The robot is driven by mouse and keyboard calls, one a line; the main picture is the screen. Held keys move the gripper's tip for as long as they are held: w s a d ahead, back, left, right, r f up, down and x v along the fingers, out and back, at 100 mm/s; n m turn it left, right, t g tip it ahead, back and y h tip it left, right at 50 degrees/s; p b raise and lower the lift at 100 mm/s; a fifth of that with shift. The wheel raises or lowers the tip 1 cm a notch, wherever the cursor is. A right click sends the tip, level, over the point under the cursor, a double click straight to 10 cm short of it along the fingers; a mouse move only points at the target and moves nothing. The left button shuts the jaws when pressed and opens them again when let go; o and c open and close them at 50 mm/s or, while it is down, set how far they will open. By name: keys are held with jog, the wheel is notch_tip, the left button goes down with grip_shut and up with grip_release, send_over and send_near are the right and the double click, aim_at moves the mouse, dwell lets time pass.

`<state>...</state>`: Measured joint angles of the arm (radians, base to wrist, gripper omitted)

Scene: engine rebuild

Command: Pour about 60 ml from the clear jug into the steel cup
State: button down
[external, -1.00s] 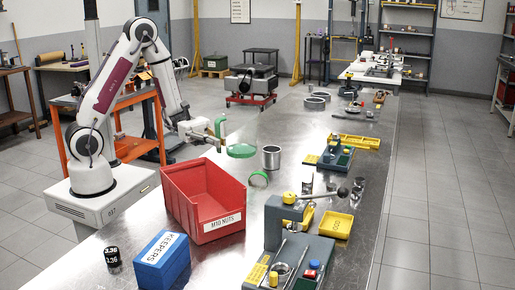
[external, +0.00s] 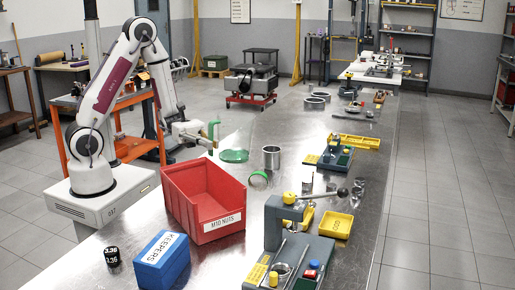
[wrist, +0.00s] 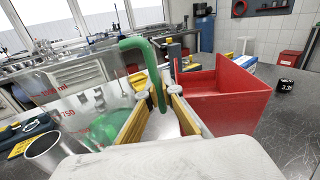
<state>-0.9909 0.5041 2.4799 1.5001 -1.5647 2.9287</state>
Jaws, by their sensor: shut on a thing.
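A blue box (external: 162,261) and dark block (external: 112,256) are nearer. A grey fixture (external: 285,215) and yellow trays (external: 337,224) lie to the right.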

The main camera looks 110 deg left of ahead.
aim_at(223, 135)
jog(key=a+n, duration=0.1)
jog(key=n, duration=0.1)
jog(key=w+a+r+n, duration=0.1)
jog(key=a+n, duration=0.1)
jog(key=w+a+n, duration=0.1)
jog(key=n, duration=0.1)
jog(key=shift+w+a+r, duration=0.15)
jog(key=shift+r, duration=0.1)
jog(key=shift+w+a+f+n, duration=0.15)
jog(key=shift+a+n, duration=0.2)
jog(key=shift+n, duration=0.2)
jog(key=shift+w+a+f+n, duration=0.15)
jog(key=shift+a+n, duration=0.15)
jog(key=shift+n, duration=0.25)
jog(key=r, duration=0.1)
jog(key=r+n, duration=0.1)
jog(key=a+r, duration=0.1)
jog(key=shift+w+r+n, duration=0.15)
jog(key=shift+w+n, duration=0.15)
jog(key=shift+n, duration=0.1)
jog(key=shift+w+a+r+n, duration=0.25)
jog(key=shift+w+a+n, duration=0.1)
jog(key=shift+a+n, duration=0.45)
jog(key=shift+w+a+r+n, duration=0.2)
jog(key=shift+a+r+n, duration=0.1)
jog(key=shift+r+n, duration=0.25)
jog(key=shift+w+a+r+n+t, duration=0.2)
jog(key=shift+a+r+n+t, duration=0.1)
jog(key=shift+a+r+n, duration=0.15)
